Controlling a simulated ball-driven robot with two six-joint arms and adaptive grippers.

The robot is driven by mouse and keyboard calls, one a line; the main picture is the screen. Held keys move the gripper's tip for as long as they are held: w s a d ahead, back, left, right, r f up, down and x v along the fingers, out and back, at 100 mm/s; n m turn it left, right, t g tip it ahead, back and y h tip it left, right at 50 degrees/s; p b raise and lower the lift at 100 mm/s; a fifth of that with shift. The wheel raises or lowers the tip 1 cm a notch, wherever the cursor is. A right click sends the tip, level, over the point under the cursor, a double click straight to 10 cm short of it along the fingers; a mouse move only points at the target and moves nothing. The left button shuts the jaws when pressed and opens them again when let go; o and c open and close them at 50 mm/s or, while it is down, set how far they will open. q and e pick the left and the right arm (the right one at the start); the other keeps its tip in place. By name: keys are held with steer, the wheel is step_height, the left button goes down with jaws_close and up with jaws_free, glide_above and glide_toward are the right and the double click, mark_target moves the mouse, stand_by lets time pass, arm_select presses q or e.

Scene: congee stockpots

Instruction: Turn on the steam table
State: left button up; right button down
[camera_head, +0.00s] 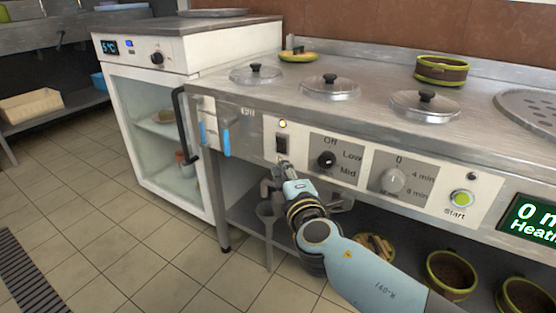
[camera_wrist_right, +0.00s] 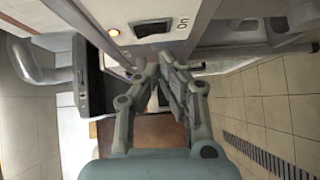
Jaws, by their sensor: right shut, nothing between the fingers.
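The steam table (camera_head: 352,110) has a steel top with several round lidded wells and a front control panel. A black rocker switch (camera_head: 281,144) sits at the panel's left, below a small yellow lamp (camera_head: 282,124) that looks lit. The lamp also shows in the wrist view (camera_wrist_right: 112,32). My right gripper (camera_head: 284,167) is shut and empty, its tips just below the switch; I cannot tell whether they touch it. The fingers also show in the wrist view (camera_wrist_right: 166,62), near the panel and its ON label. My left gripper is not in view.
Right of the switch are an Off/Low/Mid knob (camera_head: 327,159), a timer knob (camera_head: 393,180), a green-lit start button (camera_head: 462,198) and a green display (camera_head: 533,222). A white glass-fronted cabinet (camera_head: 195,62) stands left. Pots sit on the shelf below.

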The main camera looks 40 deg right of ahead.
steer(key=v, duration=0.5)
stand_by(0.4)
steer(key=s+d+f+m+g+y, duration=0.1)
steer(key=s+d+f+m+g, duration=0.2)
steer(key=s+f, duration=0.65)
steer(key=s+d+f+m+g, duration=0.15)
steer(key=s+f+g, duration=0.35)
steer(key=f, duration=0.7)
steer(key=s+f+m+g+y, duration=0.1)
steer(key=s+f+m+g, duration=0.15)
steer(key=s+f, duration=0.4)
steer(key=s+f+m+g+y, duration=0.1)
steer(key=s+f+m+g, duration=0.2)
steer(key=s, duration=0.6)
steer(key=s+a+f+m+g+y, duration=0.25)
steer(key=s+a+f, duration=0.2)
steer(key=s, duration=0.45)
arm_select(q)
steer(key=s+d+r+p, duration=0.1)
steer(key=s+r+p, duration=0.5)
steer(key=p, duration=0.6)
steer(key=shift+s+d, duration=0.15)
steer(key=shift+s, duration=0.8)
arm_select(e)
steer(key=s+r, duration=0.5)
steer(key=s, duration=0.3)
steer(key=shift+a, duration=0.4)
